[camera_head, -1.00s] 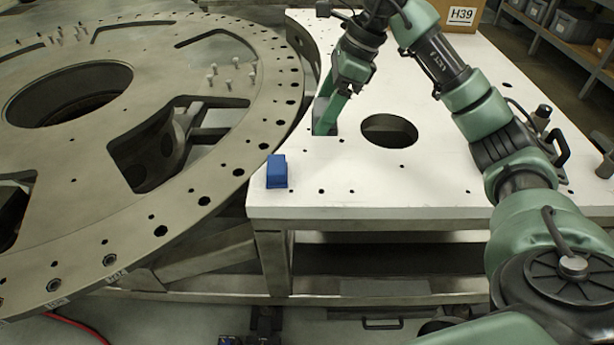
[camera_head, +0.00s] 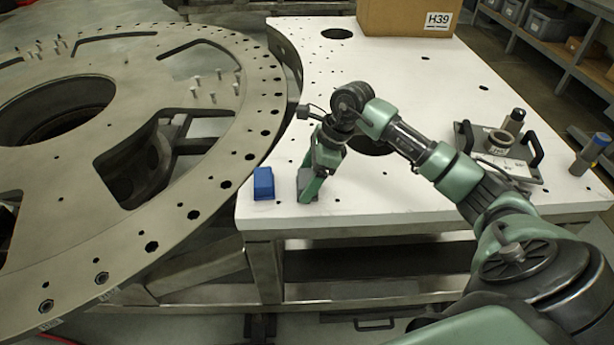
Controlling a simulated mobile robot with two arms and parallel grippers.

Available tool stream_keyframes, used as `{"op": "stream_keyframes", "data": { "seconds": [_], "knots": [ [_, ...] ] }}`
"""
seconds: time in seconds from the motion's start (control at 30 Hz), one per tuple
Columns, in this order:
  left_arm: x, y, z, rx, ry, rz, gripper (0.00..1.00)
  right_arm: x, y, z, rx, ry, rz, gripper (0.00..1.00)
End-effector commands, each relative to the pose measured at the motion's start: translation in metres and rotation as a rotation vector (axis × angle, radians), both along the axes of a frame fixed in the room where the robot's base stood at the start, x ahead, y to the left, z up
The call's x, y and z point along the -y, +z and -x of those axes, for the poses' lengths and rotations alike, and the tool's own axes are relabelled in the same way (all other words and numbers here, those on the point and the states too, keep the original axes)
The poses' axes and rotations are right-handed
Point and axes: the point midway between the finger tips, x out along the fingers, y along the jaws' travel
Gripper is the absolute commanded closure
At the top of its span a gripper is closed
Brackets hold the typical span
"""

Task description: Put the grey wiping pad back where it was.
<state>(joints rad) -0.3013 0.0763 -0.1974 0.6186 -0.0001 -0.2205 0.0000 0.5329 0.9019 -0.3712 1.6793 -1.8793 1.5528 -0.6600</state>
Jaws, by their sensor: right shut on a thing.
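The grey wiping pad (camera_head: 304,184) is at the front left of the white table, just right of a blue block. My right gripper (camera_head: 311,188) points down and is shut on the pad, with its green fingers partly covering it. The pad is at or very near the table top; I cannot tell whether it touches. My left gripper is not in view.
The blue block (camera_head: 263,184) stands near the table's front left corner. The white table (camera_head: 400,210) has bare room right of the pad. A tray with handles (camera_head: 500,153) and a cardboard box (camera_head: 405,16) stand farther back. The large turret plate (camera_head: 215,130) lies left.

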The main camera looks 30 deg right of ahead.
Motion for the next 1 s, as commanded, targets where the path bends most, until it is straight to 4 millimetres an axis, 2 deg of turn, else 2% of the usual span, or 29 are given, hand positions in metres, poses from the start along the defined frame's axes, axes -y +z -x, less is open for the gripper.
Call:
{"op": "stream_keyframes", "data": {
  "seconds": [0.3,0.33,0.4,0.8,0.87,1.0],
  "knots": [
    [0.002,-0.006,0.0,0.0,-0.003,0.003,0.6,0.0,-0.004,-0.001,0.002,-0.001,0.0,0.6],
    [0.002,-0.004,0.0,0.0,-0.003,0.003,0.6,0.0,-0.002,0.0,0.001,0.0,0.0,0.2],
    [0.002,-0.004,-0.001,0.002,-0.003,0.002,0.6,0.0,-0.002,0.0,0.001,0.0,0.0,0.06],
    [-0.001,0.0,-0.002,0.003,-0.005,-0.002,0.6,0.001,0.004,0.0,0.002,-0.001,0.0,0.06],
    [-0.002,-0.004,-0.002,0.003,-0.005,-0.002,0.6,0.004,0.009,0.001,0.005,-0.001,0.002,0.06],
    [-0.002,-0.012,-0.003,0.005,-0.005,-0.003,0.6,0.013,0.034,0.006,0.007,-0.001,0.003,0.06]
  ]
}}
